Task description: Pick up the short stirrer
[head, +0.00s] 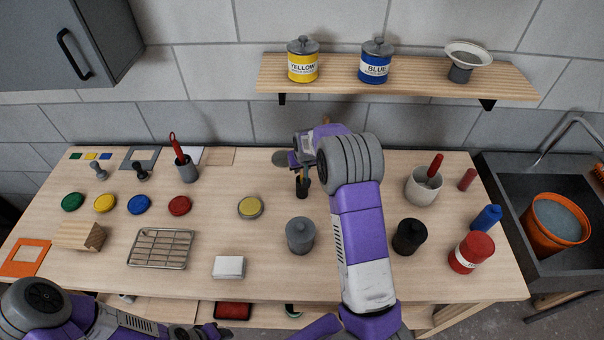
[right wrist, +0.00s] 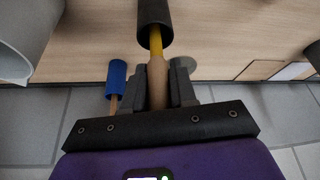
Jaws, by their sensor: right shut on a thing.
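My right gripper (head: 303,158) is over the back middle of the table. In the right wrist view my right gripper (right wrist: 157,80) is shut on the wooden handle of a stirrer (right wrist: 157,70). Its yellow shaft runs into a dark cylinder (right wrist: 154,22), also seen below the gripper in the head view (head: 303,188). I cannot tell whether this is the short one. A blue-ended wooden stick (right wrist: 116,78) shows beside the fingers. My left gripper (head: 205,332) is low at the front edge, partly cut off; its jaws are unclear.
A grey lidded jar (head: 300,235) and a black jar (head: 409,237) stand in front. A white pot (head: 424,186) with a red-handled tool stands right. A grey cup (head: 187,169) and wire rack (head: 161,248) are left. A shelf (head: 400,83) hangs behind.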

